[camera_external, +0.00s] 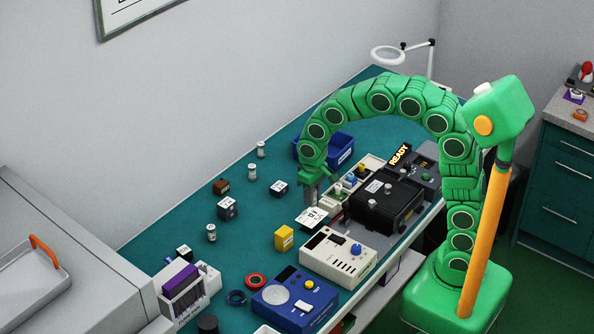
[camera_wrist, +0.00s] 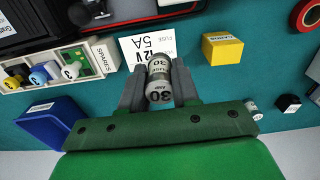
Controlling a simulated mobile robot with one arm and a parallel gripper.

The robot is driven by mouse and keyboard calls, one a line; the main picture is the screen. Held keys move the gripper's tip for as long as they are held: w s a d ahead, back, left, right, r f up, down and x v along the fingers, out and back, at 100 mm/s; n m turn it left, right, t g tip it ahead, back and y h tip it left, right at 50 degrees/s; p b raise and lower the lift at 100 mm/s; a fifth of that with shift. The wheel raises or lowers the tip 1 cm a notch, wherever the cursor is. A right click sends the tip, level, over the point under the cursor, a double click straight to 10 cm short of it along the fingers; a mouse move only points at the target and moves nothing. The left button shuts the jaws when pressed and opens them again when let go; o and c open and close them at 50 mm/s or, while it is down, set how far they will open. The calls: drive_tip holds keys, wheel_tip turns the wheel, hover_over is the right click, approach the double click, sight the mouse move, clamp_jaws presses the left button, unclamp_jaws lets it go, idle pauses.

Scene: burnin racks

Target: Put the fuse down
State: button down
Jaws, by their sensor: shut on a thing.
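My gripper (camera_external: 312,192) reaches down from the arched green arm over the teal bench. In the wrist view its two grey fingers (camera_wrist: 159,82) are closed on a small cylindrical fuse (camera_wrist: 160,68) with a silvery cap and "30 AMP" markings. A white card (camera_external: 312,218) reading 12V 5A lies just beyond the fingers; in the wrist view the card (camera_wrist: 136,50) is partly hidden by the fuse and fingers. Whether the fuse touches the card or bench, I cannot tell.
The spares tray (camera_wrist: 103,58) and blue bin (camera_wrist: 54,124) are close beside my gripper. A yellow block (camera_external: 284,238), a cream meter box (camera_external: 338,256) and a black rack unit (camera_external: 384,203) stand nearby. Several small cylinders and blocks are scattered left; bare teal bench lies between.

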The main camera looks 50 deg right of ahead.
drive_tip(key=shift+s+d+r, duration=0.2)
drive_tip(key=shift+s+r, duration=0.1)
drive_tip(key=shift+s, duration=0.4)
drive_tip(key=shift+s+d+r, duration=0.15)
drive_tip(key=shift+s+r, duration=0.15)
drive_tip(key=shift+s, duration=0.35)
drive_tip(key=w+d+n, duration=0.1)
drive_tip(key=w+d, duration=0.2)
drive_tip(key=d, duration=0.7)
drive_tip(key=w+d, duration=0.4)
drive_tip(key=d, duration=0.6)
drive_tip(key=w+d+n, duration=0.1)
drive_tip(key=w+d, duration=0.2)
drive_tip(key=d, duration=0.8)
drive_tip(key=w+d+f, duration=0.1)
drive_tip(key=w+f, duration=0.1)
drive_tip(key=w, duration=0.2)
drive_tip(key=w+d+f, duration=0.1)
drive_tip(key=w+f, duration=0.2)
drive_tip(key=w, duration=0.1)
drive_tip(key=w+d+f, duration=0.1)
drive_tip(key=w+f, duration=0.1)
drive_tip(key=w, duration=0.2)
drive_tip(key=shift+w+d+f, duration=0.1)
drive_tip(key=shift+f, duration=0.25)
drive_tip(key=shift+w+d+f, duration=0.2)
drive_tip(key=shift+w+f, duration=0.45)
drive_tip(key=shift+f, duration=1.65)
drive_tip(key=shift+f, duration=0.15)
